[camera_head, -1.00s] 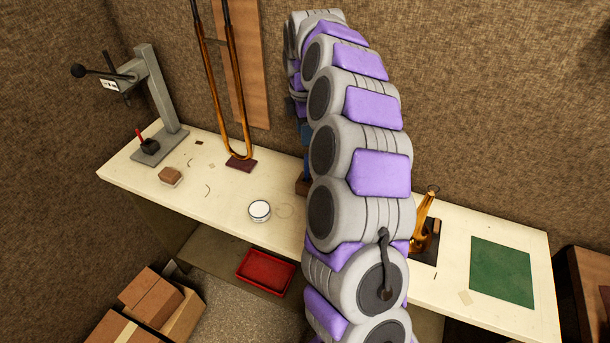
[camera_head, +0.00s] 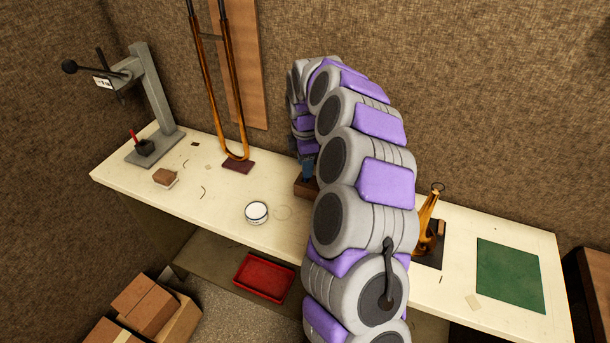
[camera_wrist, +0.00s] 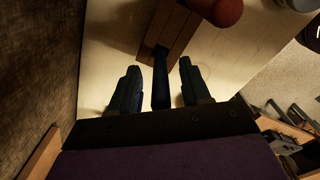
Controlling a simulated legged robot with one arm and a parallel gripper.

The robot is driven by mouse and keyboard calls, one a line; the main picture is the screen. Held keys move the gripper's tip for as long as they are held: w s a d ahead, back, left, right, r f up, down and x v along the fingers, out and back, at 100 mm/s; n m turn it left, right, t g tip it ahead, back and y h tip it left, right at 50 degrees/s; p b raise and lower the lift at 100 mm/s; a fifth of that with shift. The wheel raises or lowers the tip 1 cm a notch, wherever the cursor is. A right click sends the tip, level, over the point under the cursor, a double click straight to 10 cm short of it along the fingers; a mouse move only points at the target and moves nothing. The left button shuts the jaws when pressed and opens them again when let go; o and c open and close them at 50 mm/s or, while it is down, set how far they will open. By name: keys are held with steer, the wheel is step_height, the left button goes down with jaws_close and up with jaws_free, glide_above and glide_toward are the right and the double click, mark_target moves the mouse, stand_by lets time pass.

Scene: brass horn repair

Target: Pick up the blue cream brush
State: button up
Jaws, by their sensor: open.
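The blue brush (camera_wrist: 161,80) shows in the wrist view as a dark blue handle between my two open fingers, with a gap on each side. Its far end meets a brown wooden block (camera_wrist: 168,30). In the head view a small blue part (camera_head: 307,170) shows just above the wooden block (camera_head: 304,188), beside my arm. My gripper (camera_wrist: 157,85) is open, its fingers on either side of the handle. In the head view my arm hides most of this area, and I cannot make out the fingertips there.
A reddish round knob (camera_wrist: 218,10) lies near the block in the wrist view. On the white bench (camera_head: 230,185) are a white tin (camera_head: 256,212), a brass instrument part (camera_head: 427,225), a green mat (camera_head: 507,275) and a grey press (camera_head: 155,95). A red tray (camera_head: 263,277) is below.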

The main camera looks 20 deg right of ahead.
steer(key=shift+r, duration=0.15)
steer(key=shift+c, duration=0.5)
jaws_close()
step_height(320, 180, up, 10)
steer(key=p, duration=0.3)
